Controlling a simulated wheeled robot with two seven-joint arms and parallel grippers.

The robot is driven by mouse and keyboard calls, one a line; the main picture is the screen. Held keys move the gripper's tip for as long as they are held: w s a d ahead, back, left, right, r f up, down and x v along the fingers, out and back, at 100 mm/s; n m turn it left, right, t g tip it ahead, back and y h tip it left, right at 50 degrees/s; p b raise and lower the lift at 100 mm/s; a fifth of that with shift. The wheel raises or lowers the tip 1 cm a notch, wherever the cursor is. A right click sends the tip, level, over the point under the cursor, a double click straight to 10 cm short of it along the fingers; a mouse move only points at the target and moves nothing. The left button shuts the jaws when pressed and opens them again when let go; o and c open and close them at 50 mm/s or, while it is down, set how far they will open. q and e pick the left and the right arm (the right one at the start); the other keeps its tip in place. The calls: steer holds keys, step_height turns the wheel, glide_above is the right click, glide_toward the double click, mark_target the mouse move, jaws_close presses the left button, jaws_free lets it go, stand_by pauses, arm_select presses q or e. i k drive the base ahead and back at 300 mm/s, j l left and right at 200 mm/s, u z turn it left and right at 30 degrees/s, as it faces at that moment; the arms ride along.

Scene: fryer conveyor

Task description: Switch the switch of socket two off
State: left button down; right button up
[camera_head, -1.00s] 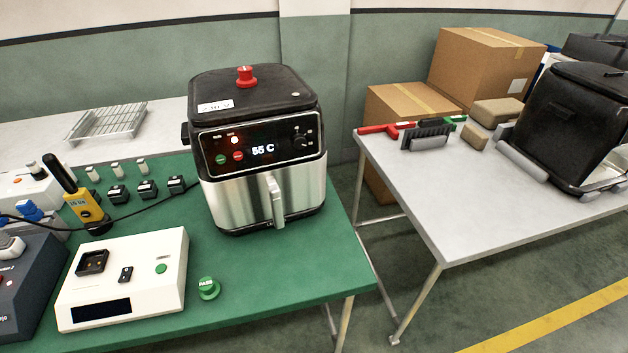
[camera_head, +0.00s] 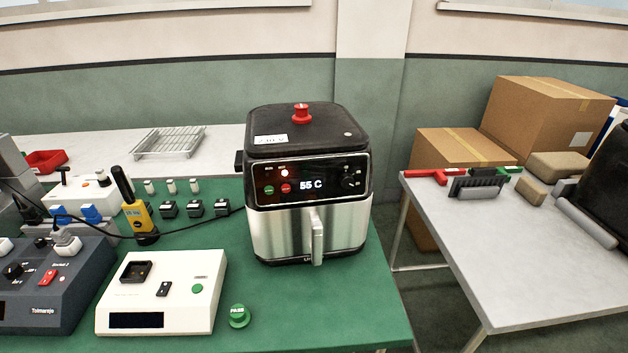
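A dark grey socket box (camera_head: 62,318) stands at the left front of the green table, partly cut off by the left edge. It carries a red rocker switch (camera_head: 47,277) beside a label that seems to read "Socket 2". A black knob (camera_head: 13,271) sits left of the switch, and a white plug (camera_head: 67,244) is on the box above it. Whether the switch is on or off is too small to tell. Neither of my grippers is in view.
An air fryer (camera_head: 308,230) showing "55 C" stands mid-table. A white tester box (camera_head: 205,318) and a green PASS button (camera_head: 238,316) are in front. The green table's front right is clear.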

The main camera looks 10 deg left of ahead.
mark_target(50, 276)
steer(key=u, duration=2.2)
